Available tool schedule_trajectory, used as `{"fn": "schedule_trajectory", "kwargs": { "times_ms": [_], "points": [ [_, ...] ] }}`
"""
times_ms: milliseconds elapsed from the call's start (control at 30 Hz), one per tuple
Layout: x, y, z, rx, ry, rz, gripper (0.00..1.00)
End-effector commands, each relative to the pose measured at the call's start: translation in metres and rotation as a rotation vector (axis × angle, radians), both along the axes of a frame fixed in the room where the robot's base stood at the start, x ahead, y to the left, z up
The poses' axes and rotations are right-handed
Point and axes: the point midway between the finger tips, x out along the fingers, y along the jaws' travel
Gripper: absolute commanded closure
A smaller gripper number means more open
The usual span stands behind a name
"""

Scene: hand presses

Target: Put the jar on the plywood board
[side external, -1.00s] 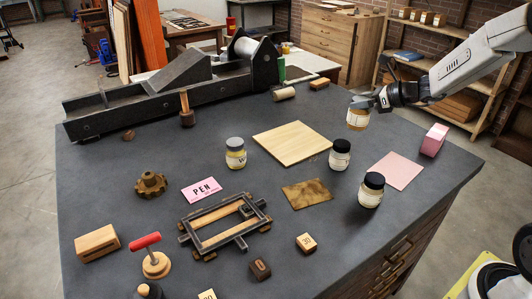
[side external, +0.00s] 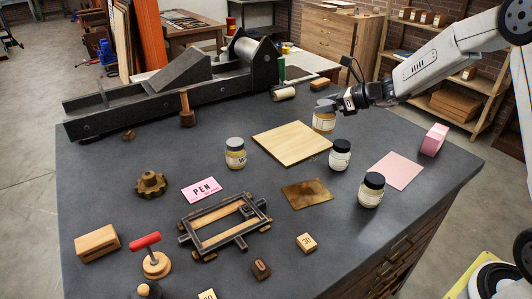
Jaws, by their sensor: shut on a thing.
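My gripper (side external: 334,106) is shut on a jar (side external: 323,122) with a pale label and an amber lower part. The jar is upright, and in the picture its base overlaps the back right edge of the plywood board (side external: 285,143). I cannot tell whether it touches the board or hangs just above it. The gripper hides part of the jar's top. The board is a pale flat square on the dark bench top, with nothing else on it.
Jars with dark or grey lids stand left of the board (side external: 235,154), right of it (side external: 340,155) and nearer the front right (side external: 371,190). A pink sheet (side external: 398,171), a brown sheet (side external: 306,194) and a metal frame (side external: 225,225) lie around. A long press (side external: 170,95) fills the back.

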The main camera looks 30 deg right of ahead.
Motion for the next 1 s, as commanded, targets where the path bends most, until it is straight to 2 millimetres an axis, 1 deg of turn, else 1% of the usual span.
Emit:
{"fn": "schedule_trajectory", "kwargs": {
  "times_ms": [100,500,900,1000],
  "points": [
    [0.017,-0.002,-0.007,0.000,-0.001,0.001,1.00],
    [0.066,-0.008,-0.030,0.001,-0.001,0.000,1.00],
    [0.100,-0.012,-0.070,0.001,-0.001,0.001,1.00],
    [0.106,-0.013,-0.077,0.001,-0.001,0.000,1.00]
  ]
}}
